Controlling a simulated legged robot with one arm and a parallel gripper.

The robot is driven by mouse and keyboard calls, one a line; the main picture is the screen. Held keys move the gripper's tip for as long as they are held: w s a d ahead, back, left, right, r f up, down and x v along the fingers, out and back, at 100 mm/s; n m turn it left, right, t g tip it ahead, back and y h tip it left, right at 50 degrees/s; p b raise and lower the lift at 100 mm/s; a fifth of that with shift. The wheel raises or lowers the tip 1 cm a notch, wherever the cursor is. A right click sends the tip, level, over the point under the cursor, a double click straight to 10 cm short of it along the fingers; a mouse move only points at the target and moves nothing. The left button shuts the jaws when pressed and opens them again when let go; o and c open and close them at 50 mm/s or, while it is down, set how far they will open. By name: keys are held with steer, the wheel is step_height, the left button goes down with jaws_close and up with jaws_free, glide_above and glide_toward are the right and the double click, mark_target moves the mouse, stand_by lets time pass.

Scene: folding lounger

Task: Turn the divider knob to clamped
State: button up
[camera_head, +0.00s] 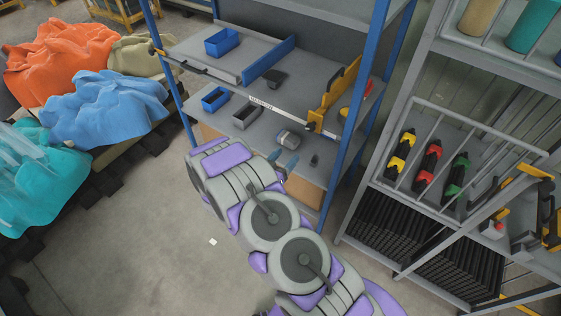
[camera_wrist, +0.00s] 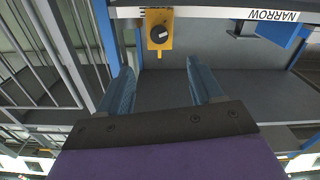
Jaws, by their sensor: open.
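The divider knob (camera_wrist: 159,33) is a round black knob on a yellow plate (camera_wrist: 154,50) at the shelf's front edge in the wrist view. A small pale mark shows on it; I cannot read its setting. The yellow divider (camera_head: 342,88) stands at the right side of the upper shelf in the head view. My gripper (camera_wrist: 158,70) is open and empty, its two blue fingers apart. The knob lies beyond the fingertips, in line with the gap between them, and is not touched. In the head view my gripper (camera_head: 284,160) is in front of the lower shelf.
A blue divider (camera_head: 268,60) and a blue bin (camera_head: 221,43) are on the upper shelf (camera_head: 215,65). A label strip (camera_head: 262,103) runs along its edge. Blue posts (camera_head: 345,165) frame the shelf. A grey rack (camera_head: 400,140) stands right; cloth heaps (camera_head: 105,105) lie left.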

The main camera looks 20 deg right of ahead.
steer(key=shift+v, duration=1.2)
steer(key=w+a+r+g+y, duration=0.1)
steer(key=w+a+r+y, duration=0.15)
steer(key=a+y, duration=0.25)
steer(key=w+a+r+y, duration=0.1)
steer(key=w+a+y, duration=0.2)
steer(key=a+y, duration=0.15)
steer(key=s+a+r+n+g+y, duration=0.35)
steer(key=s+a+r+y, duration=0.4)
steer(key=r, duration=0.35)
steer(key=s+d+r+n+g+h, duration=0.1)
steer(key=s+d+r+g, duration=0.1)
steer(key=s, duration=1)
steer(key=s+d+r+n+g+h, duration=0.1)
steer(key=s+d, duration=0.5)
steer(key=s, duration=0.6)
steer(key=s+d+r+n+g, duration=0.3)
steer(key=s+r, duration=0.4)
steer(key=s, duration=0.6)
steer(key=shift+d+g+h, duration=0.4)
steer(key=shift+d+g, duration=0.2)
steer(key=shift+g, duration=0.55)
